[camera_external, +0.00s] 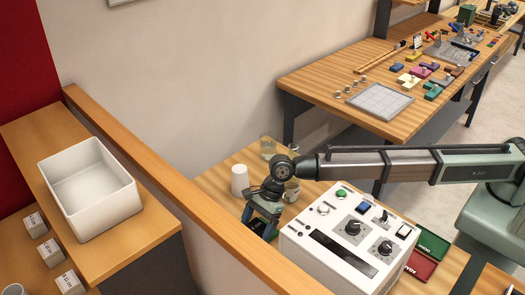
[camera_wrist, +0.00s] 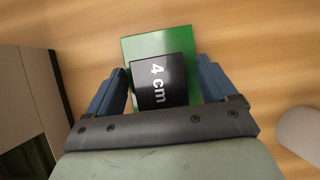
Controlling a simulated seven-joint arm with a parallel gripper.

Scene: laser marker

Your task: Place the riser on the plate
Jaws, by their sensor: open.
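The riser, a black block (camera_wrist: 172,92) with "4 cm" on its top, shows in the wrist view. It appears over a green square plate (camera_wrist: 145,44), whose far part and right edge show past it. Whether the riser touches the plate I cannot tell from this angle. My gripper (camera_wrist: 160,76) is open, with one blue finger on either side of the riser. A small gap shows beside the right finger; the left finger is very close to the riser.
A white control box (camera_external: 345,245) with knobs and buttons stands just right of my gripper. A white cylinder (camera_external: 239,179) and a clear jar (camera_external: 268,147) stand behind it. A wooden partition (camera_external: 190,195) runs along the left, with a white bin (camera_external: 90,190) beyond it.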

